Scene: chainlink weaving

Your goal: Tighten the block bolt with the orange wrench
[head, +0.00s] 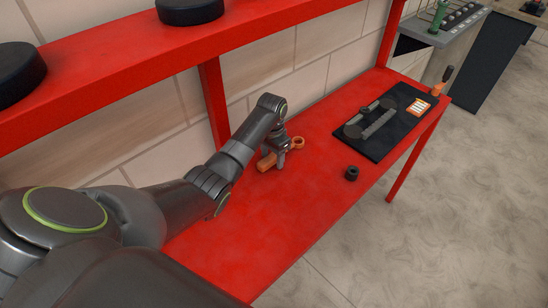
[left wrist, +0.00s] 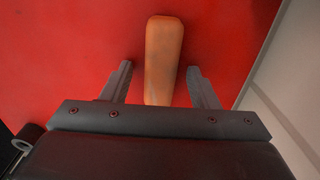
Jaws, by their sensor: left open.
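The orange wrench (head: 266,163) lies on the red bench, its ring end toward the right and partly behind my left gripper. In the left wrist view its orange handle (left wrist: 164,50) runs between the two fingers, with a gap on each side. My left gripper (head: 279,162) is open over the wrench; it also shows in the left wrist view (left wrist: 161,72). A grey metal assembly (head: 378,121) lies on a black mat (head: 376,150) farther right. I cannot make out the block bolt for certain. My right gripper is out of view.
A small black cylinder (head: 352,173) stands on the red bench (head: 300,205) before the mat. A white-and-orange item (head: 418,107) and an orange-based, black-handled tool (head: 442,82) are at the far end. A red shelf (head: 120,50) runs above the bench's left part.

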